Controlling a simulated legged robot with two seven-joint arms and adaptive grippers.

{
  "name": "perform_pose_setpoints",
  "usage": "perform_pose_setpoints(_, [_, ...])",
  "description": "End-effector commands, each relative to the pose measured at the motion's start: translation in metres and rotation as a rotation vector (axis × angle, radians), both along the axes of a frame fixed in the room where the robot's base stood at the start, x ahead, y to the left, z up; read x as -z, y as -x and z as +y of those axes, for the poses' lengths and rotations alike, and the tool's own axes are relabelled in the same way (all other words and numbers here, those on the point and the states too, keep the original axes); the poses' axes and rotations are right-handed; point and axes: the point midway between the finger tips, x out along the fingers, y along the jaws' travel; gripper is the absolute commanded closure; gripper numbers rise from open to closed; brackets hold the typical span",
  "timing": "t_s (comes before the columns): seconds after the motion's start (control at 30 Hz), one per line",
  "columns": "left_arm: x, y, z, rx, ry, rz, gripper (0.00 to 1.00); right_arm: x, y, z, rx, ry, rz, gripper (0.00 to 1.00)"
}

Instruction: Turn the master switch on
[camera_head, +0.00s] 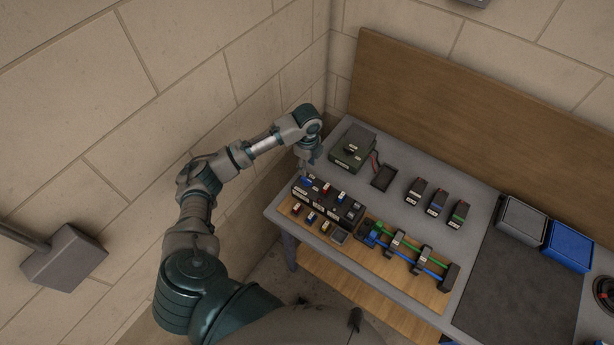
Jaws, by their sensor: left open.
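A black switch panel (332,204) with several small coloured switches stands on a wooden board at the left end of the grey workbench (395,208). I cannot tell from its tiny labels which switch is the master switch. My left gripper (304,172) is open. It points down over the panel's back left corner, near a small blue-topped switch (309,180). Its fingertips are small here, and I cannot tell whether they touch the panel. My right gripper is not in view.
A green box (353,146) and a small black tray (384,178) sit behind the panel. Several dark blocks (437,202) stand to the right. Blue and green tubes in holders (422,259) lie beside the panel. Grey (522,220) and blue (570,247) bins stand farther right. A block wall rises close on the left.

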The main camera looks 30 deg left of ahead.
Motion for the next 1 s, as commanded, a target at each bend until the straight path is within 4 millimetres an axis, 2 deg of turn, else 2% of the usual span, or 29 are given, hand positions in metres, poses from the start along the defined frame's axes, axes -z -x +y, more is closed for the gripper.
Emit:
perform_pose_setpoints(0.2, [0.048,0.001,0.002,-0.002,0.001,0.003,0.58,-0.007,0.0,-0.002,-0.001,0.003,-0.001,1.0])
perform_pose_setpoints(0.33, [0.067,0.0,0.001,-0.003,0.002,0.001,0.58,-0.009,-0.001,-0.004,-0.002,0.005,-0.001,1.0])
perform_pose_setpoints(0.5, [0.08,0.0,0.001,-0.001,0.001,-0.001,0.58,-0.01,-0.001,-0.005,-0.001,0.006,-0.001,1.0])
perform_pose_setpoints(0.77, [0.082,0.0,0.001,-0.002,0.0,-0.001,0.58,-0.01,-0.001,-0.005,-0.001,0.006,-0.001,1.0])
perform_pose_setpoints(0.8, [0.082,0.0,0.001,-0.002,0.0,-0.001,0.61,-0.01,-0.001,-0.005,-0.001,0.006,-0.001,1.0])
perform_pose_setpoints(0.97, [0.082,0.0,0.001,-0.002,0.001,-0.001,1.0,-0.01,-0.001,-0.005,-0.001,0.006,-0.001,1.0])
perform_pose_setpoints(1.0, [0.082,0.0,0.001,-0.002,0.001,-0.001,1.0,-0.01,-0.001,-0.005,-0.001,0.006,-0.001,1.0])
